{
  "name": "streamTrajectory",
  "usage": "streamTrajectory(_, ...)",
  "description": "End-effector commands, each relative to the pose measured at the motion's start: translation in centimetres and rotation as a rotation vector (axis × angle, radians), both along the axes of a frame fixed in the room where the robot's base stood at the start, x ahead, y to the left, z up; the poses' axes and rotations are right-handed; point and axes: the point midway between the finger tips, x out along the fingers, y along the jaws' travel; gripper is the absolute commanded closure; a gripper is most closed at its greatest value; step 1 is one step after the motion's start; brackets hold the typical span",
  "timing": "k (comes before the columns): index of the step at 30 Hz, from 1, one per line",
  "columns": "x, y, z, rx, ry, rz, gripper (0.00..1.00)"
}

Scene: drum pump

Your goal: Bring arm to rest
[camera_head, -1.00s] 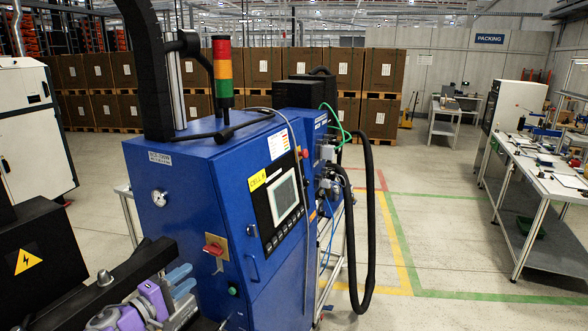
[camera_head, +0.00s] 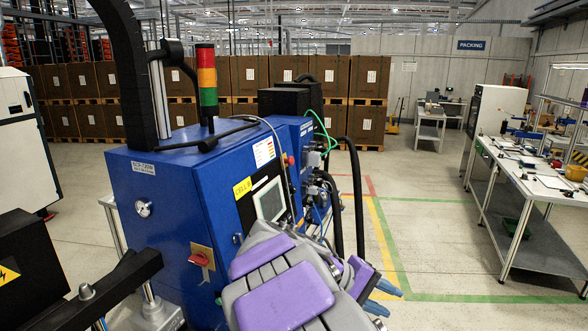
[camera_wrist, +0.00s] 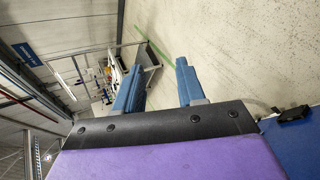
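My arm, in purple and grey, fills the lower middle of the head view, in front of the blue cabinet (camera_head: 165,205). My gripper (camera_head: 388,300) is at its right end, with blue fingers pointing right, past the cabinet's right side. In the wrist view, my gripper (camera_wrist: 158,76) is open, with the two blue fingers apart and nothing between them. My arm hides the cabinet's lower right front.
A signal tower (camera_head: 207,80) stands on the cabinet. Black hoses (camera_head: 359,200) hang on its right side, close to my arm. A workbench (camera_head: 535,168) with small items is at the right. The marked floor (camera_head: 440,240) between is clear. Stacked boxes (camera_head: 240,75) line the back.

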Motion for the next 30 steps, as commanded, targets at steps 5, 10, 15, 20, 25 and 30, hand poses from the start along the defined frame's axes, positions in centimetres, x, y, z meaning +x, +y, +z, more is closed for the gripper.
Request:
streamTrajectory(5,-7.2,-3.4,-1.4,0.186,0.034,-0.13,0.61)
streamTrajectory(10,-13.7,-4.1,-3.4,0.372,0.057,-0.225,0.61)
streamTrajectory(15,-19.9,-2.9,-5.5,0.566,0.067,-0.297,0.61)
streamTrajectory(20,-25.0,-0.5,-7.3,0.744,0.071,-0.349,0.61)
streamTrajectory(25,-28.8,2.2,-8.7,0.886,0.067,-0.374,0.61)
streamTrajectory(30,-30.5,3.7,-9.3,0.955,0.07,-0.386,0.61)
